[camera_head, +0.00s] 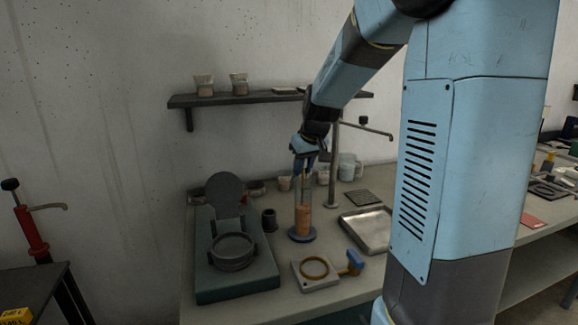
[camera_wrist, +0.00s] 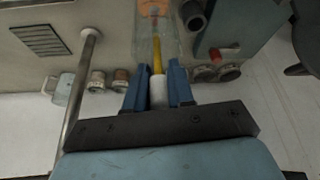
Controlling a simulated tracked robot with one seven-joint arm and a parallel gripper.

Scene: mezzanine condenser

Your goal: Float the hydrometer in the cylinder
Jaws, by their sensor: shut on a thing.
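A clear cylinder (camera_head: 303,213) with orange liquid stands upright on a round blue base on the bench. It also shows in the wrist view (camera_wrist: 144,38). My gripper (camera_head: 305,162) is directly above the cylinder's mouth. In the wrist view, its two blue fingers (camera_wrist: 158,78) are shut on the hydrometer (camera_wrist: 158,92), which has a white section between the fingers and a yellow part beyond. The hydrometer points down toward the cylinder and overlaps its clear wall in that view. How far its lower end reaches inside is hard to tell.
A metal tray (camera_head: 367,230) and a post (camera_head: 334,170) stand right.

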